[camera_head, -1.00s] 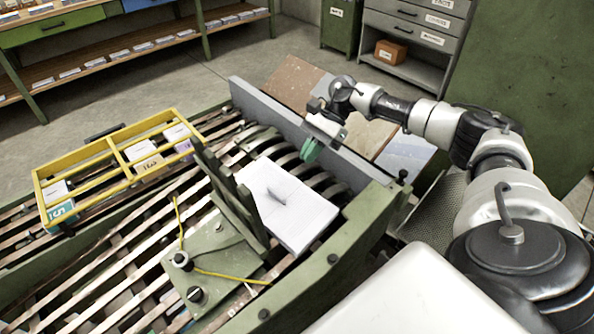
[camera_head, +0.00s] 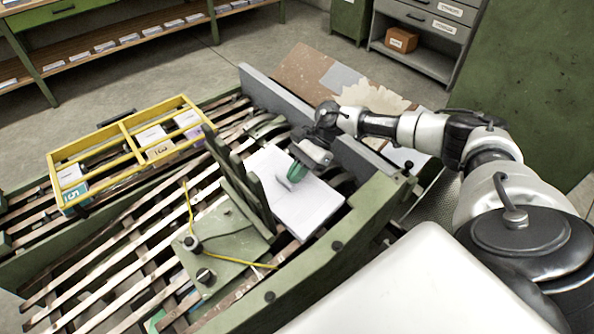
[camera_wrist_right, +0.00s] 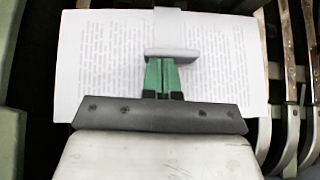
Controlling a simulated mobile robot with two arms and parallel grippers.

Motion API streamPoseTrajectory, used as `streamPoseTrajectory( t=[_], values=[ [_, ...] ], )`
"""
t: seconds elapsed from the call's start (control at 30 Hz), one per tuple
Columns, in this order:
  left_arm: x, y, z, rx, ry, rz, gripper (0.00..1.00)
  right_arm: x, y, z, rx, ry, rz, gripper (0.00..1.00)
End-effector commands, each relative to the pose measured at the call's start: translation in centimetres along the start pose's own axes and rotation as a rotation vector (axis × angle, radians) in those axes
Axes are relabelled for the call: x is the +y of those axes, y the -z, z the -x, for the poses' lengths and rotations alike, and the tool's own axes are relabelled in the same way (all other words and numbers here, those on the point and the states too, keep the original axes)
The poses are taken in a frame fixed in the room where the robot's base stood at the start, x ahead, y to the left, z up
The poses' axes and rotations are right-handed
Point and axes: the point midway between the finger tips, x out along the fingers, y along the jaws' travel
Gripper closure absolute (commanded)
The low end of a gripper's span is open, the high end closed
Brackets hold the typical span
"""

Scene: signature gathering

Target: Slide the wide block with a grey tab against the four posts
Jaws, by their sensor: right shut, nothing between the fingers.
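The wide block (camera_head: 312,211) is a white stack of printed pages lying on the slatted conveyor, right of the green upright posts (camera_head: 232,182). Its long side runs close along them; I cannot tell whether they touch. Its grey tab (camera_wrist_right: 180,28) shows in the right wrist view, with a crossbar near the fingers. My right gripper (camera_head: 295,172) is over the block at the tab, its green fingertips (camera_wrist_right: 162,72) shut and empty. The tips meet the crossbar's near edge in that view; contact is unclear. In the head view the gripper hides part of the block and tab. My left gripper is out of view.
A yellow divided frame (camera_head: 127,144) with small blocks stands on the left slats. A green plate (camera_head: 222,250) with knobs and a yellow cord lies before the posts. A grey rail (camera_head: 285,110) and a green side rail (camera_head: 330,250) border the conveyor.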

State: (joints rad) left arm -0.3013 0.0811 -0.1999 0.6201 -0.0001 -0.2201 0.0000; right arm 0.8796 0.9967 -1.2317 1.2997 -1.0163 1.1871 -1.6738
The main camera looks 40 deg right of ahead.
Motion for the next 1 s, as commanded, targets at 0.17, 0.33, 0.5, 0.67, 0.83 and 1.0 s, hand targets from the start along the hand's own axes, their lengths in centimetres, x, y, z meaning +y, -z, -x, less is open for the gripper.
streamPoseTrajectory(
  t=[0.17, 0.33, 0.5, 0.67, 0.83, 1.0],
  values=[
    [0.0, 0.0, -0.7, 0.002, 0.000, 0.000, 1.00, 0.1, -0.9, -1.2, -0.002, -0.003, 0.002, 1.00],
    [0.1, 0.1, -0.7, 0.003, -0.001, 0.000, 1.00, 0.0, -1.5, -1.4, 0.000, -0.001, 0.000, 1.00],
    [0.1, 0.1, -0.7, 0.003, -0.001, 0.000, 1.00, 0.0, -1.5, -1.4, 0.000, -0.001, 0.000, 1.00],
    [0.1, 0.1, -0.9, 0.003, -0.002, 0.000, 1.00, -0.1, -1.4, -0.6, 0.000, 0.002, 0.000, 1.00],
    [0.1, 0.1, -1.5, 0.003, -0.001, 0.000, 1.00, -0.1, -1.2, 2.4, 0.001, 0.005, 0.000, 1.00],
    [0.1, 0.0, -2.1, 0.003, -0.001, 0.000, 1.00, 0.0, -1.2, 5.9, 0.002, 0.003, -0.001, 1.00]
  ],
)
